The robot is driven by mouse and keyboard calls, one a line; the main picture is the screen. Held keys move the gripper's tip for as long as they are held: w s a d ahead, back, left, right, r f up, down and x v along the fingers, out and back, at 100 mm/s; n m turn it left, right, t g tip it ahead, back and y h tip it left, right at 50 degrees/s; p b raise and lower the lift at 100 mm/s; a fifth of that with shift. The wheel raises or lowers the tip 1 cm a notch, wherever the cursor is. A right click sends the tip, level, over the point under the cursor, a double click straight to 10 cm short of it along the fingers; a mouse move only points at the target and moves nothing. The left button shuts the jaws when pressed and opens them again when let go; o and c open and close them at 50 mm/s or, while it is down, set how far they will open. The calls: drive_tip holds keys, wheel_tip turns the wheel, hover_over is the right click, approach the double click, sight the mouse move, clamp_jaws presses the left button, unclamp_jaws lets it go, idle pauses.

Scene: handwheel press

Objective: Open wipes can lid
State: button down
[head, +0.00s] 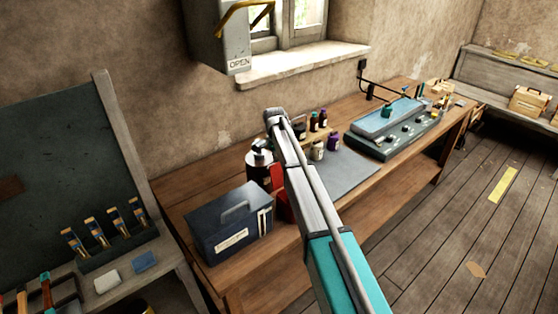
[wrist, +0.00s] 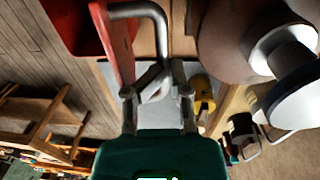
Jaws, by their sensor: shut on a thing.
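The red wipes can (head: 283,208) stands on the workbench in the head view, largely hidden behind my arm. In the wrist view, red metal that looks like the can (wrist: 75,22) is at the upper left, with a narrow red panel (wrist: 116,42) beside it, seen nearly edge-on. A bent grey metal handle (wrist: 159,28) reaches from the red part down between my fingers. My gripper (wrist: 157,88) is shut on this handle. The fingertips partly cover the grip. My gripper is hidden in the head view. I cannot tell how far the lid stands open.
A silver-and-black dispenser (head: 260,161) stands close behind the red can and looms at the right in the wrist view (wrist: 225,40). A dark blue box (head: 228,228) is at the left. Small bottles (head: 318,122) and a teal machine (head: 402,130) are further right. The grey mat (head: 352,172) has free room.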

drive_tip(key=shift+w+a+f, duration=0.2)
drive_tip(key=shift+a, duration=0.3)
drive_tip(key=c, duration=0.9)
unclamp_jaws()
drive_tip(key=shift+w+f, duration=0.1)
drive_tip(key=shift+w, duration=0.05)
drive_tip(key=shift+o, duration=0.9)
drive_tip(key=shift+w+a+f, duration=0.15)
drive_tip(key=shift+w+f, duration=0.1)
drive_tip(key=shift+f, duration=0.1)
drive_tip(key=shift+s+r, duration=0.15)
drive_tip(key=shift+d, duration=0.2)
